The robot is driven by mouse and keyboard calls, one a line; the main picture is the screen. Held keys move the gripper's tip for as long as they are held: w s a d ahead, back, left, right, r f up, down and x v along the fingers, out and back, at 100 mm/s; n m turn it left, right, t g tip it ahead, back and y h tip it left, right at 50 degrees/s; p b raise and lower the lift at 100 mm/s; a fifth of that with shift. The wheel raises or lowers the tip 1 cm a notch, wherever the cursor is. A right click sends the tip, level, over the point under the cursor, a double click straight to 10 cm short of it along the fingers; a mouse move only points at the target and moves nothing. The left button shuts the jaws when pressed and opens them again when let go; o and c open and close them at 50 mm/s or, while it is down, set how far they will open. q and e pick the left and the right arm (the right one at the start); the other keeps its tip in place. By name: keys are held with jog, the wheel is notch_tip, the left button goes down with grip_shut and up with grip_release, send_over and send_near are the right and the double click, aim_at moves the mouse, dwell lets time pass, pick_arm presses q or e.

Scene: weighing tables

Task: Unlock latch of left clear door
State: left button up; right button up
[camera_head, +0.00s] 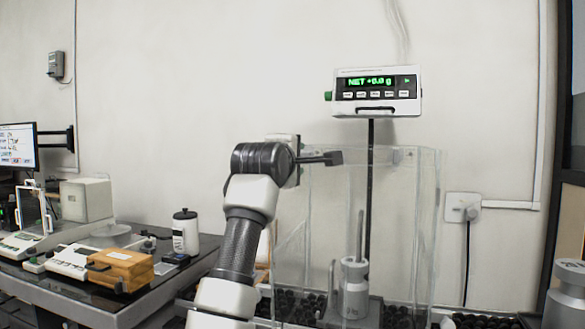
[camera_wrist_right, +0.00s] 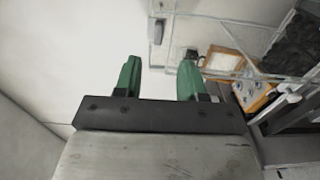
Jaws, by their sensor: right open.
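The clear enclosure (camera_head: 403,230) stands in the middle of the head view, with clear walls and a weight (camera_head: 354,288) inside. My right gripper (camera_head: 332,158) is by the upper left part of the enclosure, with my wrist covering that corner. In the right wrist view its two green fingers (camera_wrist_right: 159,78) are spread apart with nothing between them. A small grey fitting (camera_wrist_right: 157,30), possibly the latch, shows beyond the fingertips near a clear panel edge (camera_wrist_right: 230,22). The door's latch cannot be made out in the head view. My left gripper is not in view.
A display (camera_head: 376,92) reading NET +0.0 g stands on a dark post behind the enclosure. A side table at left holds a wooden box (camera_head: 118,268), a white bottle (camera_head: 185,232) and instruments. A large metal weight (camera_head: 568,295) stands at far right.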

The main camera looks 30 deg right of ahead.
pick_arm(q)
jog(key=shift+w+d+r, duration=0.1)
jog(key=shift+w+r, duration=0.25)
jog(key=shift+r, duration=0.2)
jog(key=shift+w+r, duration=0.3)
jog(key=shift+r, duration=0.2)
